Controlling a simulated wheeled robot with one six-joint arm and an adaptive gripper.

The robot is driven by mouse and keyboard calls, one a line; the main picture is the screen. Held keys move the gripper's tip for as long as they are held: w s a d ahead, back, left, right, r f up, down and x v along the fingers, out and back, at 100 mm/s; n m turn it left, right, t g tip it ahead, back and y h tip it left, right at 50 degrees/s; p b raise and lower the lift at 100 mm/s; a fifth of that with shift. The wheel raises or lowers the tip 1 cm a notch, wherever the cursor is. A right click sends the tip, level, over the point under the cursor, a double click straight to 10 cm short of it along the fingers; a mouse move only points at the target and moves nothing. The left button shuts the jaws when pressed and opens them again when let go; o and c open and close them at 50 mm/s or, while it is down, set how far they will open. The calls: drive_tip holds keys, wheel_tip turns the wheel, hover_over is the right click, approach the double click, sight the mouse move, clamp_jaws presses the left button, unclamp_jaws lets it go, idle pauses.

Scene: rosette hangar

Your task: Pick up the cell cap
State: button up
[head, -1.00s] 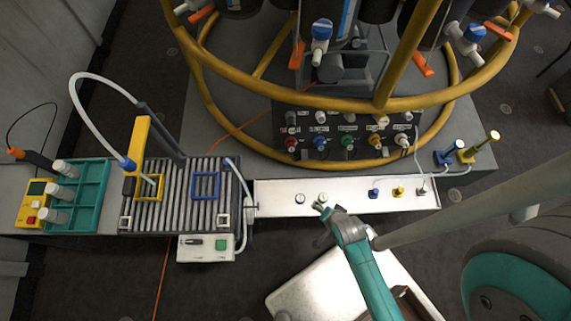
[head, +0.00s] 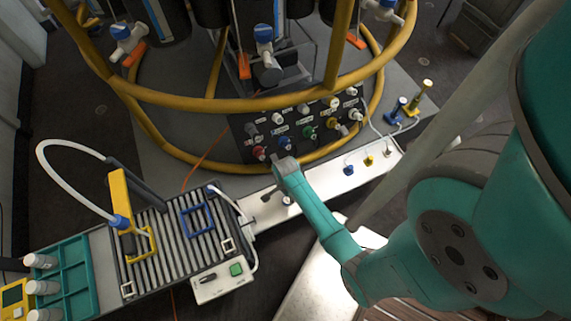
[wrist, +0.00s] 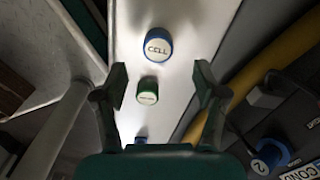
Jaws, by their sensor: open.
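The cell cap (wrist: 157,46) is a round blue cap with a white top marked CELL. In the wrist view it stands on the white strip (wrist: 180,20), beyond the fingertips. In the head view a small white-topped cap (head: 287,201), apparently the same one, shows beside my arm. A green cap (wrist: 147,92) with a pale label stands nearer, in line with the gap between my fingers. My gripper (wrist: 158,82) is open and empty, with a finger on each side of that gap. In the head view the arm hides part of the strip.
A blue part (wrist: 141,138) shows low in the wrist view. A numbered blue knob (wrist: 270,155) and a yellow rail (wrist: 262,70) lie to the right. In the head view a connector panel (head: 300,127) stands behind the strip, and a slatted rack (head: 180,240) lies left.

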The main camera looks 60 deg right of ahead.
sight(286, 200)
drive_tip(key=shift+s+a+f, duration=0.1)
drive_tip(key=shift+a+f, duration=0.05)
drive_tip(key=shift+f, duration=3.4)
drive_tip(key=shift+c, duration=0.2)
drive_tip(key=c, duration=0.9)
